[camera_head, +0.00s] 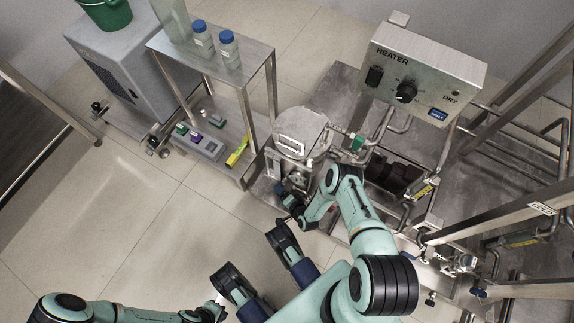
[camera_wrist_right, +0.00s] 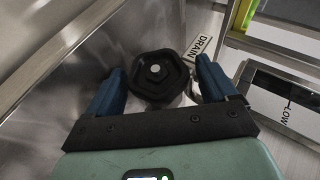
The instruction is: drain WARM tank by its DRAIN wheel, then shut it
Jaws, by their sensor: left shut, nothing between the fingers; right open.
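The black DRAIN wheel (camera_wrist_right: 156,76) is in the middle of the right wrist view, beside a steel wall, with a white DRAIN label (camera_wrist_right: 199,47) behind it. My right gripper (camera_wrist_right: 161,68) is open, with one blue finger on each side of the wheel; I cannot tell whether they touch it. In the head view a lidded steel tank (camera_head: 300,129) stands beyond my right arm, which hides its lower front. I cannot read WARM on it. My left gripper (camera_head: 217,305) is shut and empty at the bottom left, over the floor, far from the tank.
A HEATER box (camera_head: 420,75) with a black knob stands behind the tank on the right. A steel shelf cart (camera_head: 215,62) with blue-capped bottles (camera_head: 202,40) stands left of the tank. Pipes and frame bars crowd the right. The tiled floor (camera_head: 135,195) at left is clear.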

